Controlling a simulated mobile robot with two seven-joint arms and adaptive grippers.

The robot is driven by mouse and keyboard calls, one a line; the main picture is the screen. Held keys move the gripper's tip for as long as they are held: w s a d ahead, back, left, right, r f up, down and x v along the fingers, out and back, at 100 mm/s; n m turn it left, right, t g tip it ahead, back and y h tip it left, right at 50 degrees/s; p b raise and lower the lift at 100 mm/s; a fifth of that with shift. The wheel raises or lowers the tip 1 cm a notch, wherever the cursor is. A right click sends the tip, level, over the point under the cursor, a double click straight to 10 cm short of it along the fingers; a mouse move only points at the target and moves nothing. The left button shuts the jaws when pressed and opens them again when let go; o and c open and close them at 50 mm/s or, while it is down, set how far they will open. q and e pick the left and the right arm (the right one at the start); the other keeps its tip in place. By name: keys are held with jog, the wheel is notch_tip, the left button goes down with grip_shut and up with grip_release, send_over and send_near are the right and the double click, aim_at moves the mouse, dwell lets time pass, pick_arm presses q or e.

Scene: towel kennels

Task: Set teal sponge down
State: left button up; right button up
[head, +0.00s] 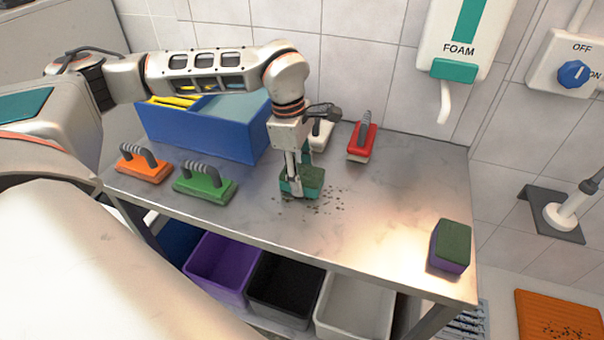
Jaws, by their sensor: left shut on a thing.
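The teal sponge (316,181), with a dark green top, is at the middle of the steel table (370,230). My left gripper (295,190) comes down from above and is shut on it. The sponge is at or very close to the table top; I cannot tell whether it touches. Dark crumbs lie on the table around and in front of it. Part of the sponge is hidden by the gripper fingers. My right gripper is not in view.
Orange (143,166), green (205,184), white (321,133) and red (362,143) handled brushes stand nearby. A blue box (215,140) is behind left. A purple sponge (450,247) with green top sits at the right edge. Coloured bins (283,288) are below. The table's right half is mostly clear.

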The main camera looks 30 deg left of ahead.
pick_arm(q)
jog(key=shift+f, duration=0.1)
jog(key=o, duration=0.7)
